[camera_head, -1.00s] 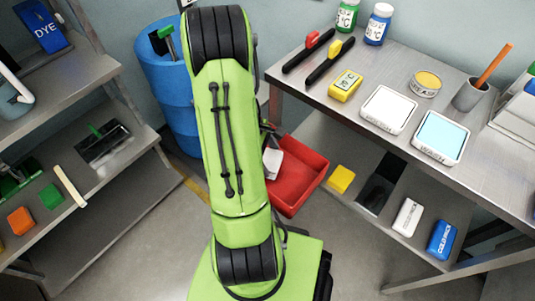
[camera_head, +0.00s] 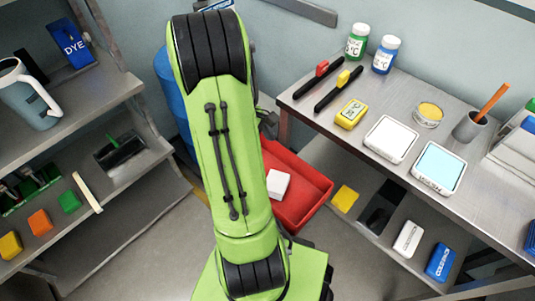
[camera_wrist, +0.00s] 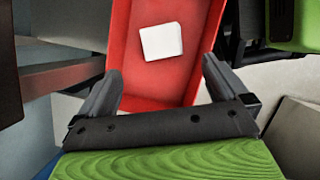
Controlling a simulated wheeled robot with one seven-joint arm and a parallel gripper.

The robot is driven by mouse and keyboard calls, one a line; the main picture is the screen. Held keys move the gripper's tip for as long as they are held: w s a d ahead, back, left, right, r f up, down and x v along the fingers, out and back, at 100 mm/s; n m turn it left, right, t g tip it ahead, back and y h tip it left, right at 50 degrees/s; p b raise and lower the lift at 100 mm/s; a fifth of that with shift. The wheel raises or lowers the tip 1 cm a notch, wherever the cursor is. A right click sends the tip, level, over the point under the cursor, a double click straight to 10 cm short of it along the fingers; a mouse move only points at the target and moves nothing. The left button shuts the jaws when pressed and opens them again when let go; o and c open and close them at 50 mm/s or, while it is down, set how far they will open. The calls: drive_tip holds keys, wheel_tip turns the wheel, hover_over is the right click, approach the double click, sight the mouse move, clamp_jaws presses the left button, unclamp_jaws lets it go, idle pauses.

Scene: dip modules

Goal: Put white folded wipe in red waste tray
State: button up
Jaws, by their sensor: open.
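The white folded wipe (camera_head: 278,185) lies inside the red waste tray (camera_head: 313,179), towards the tray's left side in the head view. In the wrist view the wipe (camera_wrist: 161,41) rests on the floor of the red tray (camera_wrist: 122,52), clear of its walls. My gripper (camera_wrist: 160,85) is open and empty, its two dark fingers spread apart in front of the tray, with the wipe beyond them and not touched. In the head view my green arm hides the gripper and part of the tray.
A metal bench (camera_head: 320,101) on the right carries a white-topped scale (camera_head: 391,139), a blue-topped wash dish (camera_head: 439,167), bottles and a grey cup (camera_head: 470,126). Below it are a yellow block (camera_head: 344,198) and cold packs. Shelves stand left; a blue barrel (camera_head: 163,66) is behind my arm.

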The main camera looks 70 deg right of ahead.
drive_tip(key=shift+w+r, duration=0.1)
drive_tip(key=shift+r, duration=0.05)
drive_tip(key=w+a+r+t+h, duration=0.2)
drive_tip(key=w+a+r+t, duration=0.2)
drive_tip(key=w+a+r, duration=0.65)
drive_tip(key=s+a+r+t+y, duration=0.1)
drive_tip(key=s+a+r+t, duration=0.1)
drive_tip(key=a, duration=0.7)
drive_tip(key=s+a+r+t+y, duration=0.1)
drive_tip(key=a+r+t, duration=0.3)
drive_tip(key=a, duration=0.6)
drive_tip(key=shift+s, duration=0.5)
wheel_tip(320, 180, up, 10)
drive_tip(key=p, duration=1)
drive_tip(key=shift+r, duration=0.25)
